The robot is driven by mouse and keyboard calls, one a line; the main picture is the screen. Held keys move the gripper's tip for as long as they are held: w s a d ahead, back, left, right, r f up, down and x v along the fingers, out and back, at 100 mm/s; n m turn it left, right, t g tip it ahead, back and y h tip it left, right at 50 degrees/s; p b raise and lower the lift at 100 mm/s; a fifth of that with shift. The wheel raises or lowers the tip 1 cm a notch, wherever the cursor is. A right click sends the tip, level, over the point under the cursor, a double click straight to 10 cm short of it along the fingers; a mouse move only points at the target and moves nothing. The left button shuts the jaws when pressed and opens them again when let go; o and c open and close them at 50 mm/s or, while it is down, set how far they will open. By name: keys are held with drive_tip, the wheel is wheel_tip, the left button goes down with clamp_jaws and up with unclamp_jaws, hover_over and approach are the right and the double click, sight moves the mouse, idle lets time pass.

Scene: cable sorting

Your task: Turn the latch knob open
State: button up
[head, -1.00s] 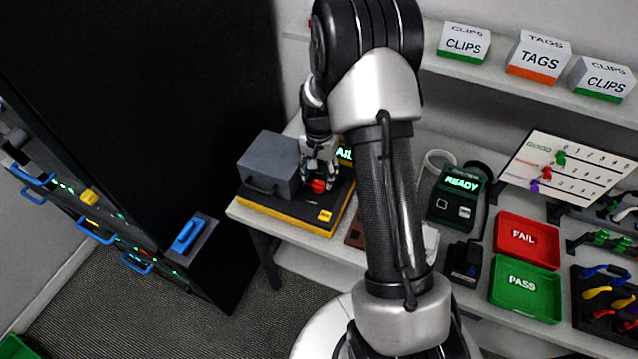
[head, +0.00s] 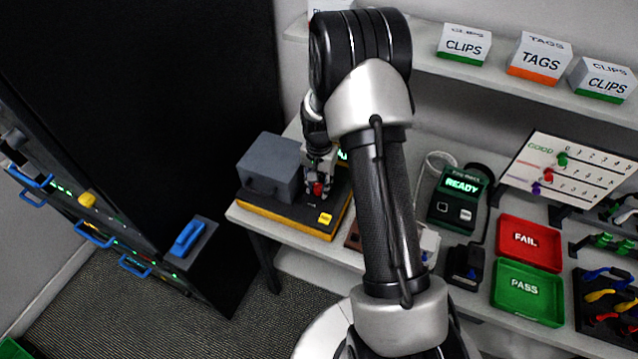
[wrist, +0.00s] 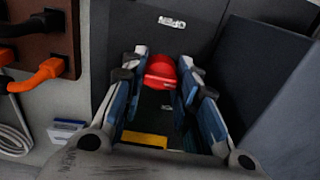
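The red latch knob (wrist: 160,79) sits on a dark panel in the wrist view, between the fingertips of my gripper (wrist: 163,68). Both fingertips appear to touch its sides. A small white label (wrist: 172,22) beyond the knob is upside down and seems to read OPEN. In the head view the knob (head: 318,188) is a small red spot under my gripper (head: 319,178), on the dark-topped box with a yellow base (head: 285,222). My arm hides part of that area.
A grey case (head: 268,167) stands close left of my gripper. In the wrist view, orange plugs (wrist: 45,72) sit in a brown block at the left. The READY device (head: 456,195), red FAIL tray (head: 530,262) and green PASS tray (head: 527,312) stand to the right.

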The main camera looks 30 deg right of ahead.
drive_tip(key=c, duration=0.5)
drive_tip(key=shift+n, duration=0.3)
drive_tip(key=n, duration=0.3)
drive_tip(key=shift+n, duration=0.4)
drive_tip(key=n, duration=0.3)
drive_tip(key=shift+n, duration=0.3)
drive_tip(key=n, duration=0.5)
drive_tip(key=shift+n, duration=2.4)
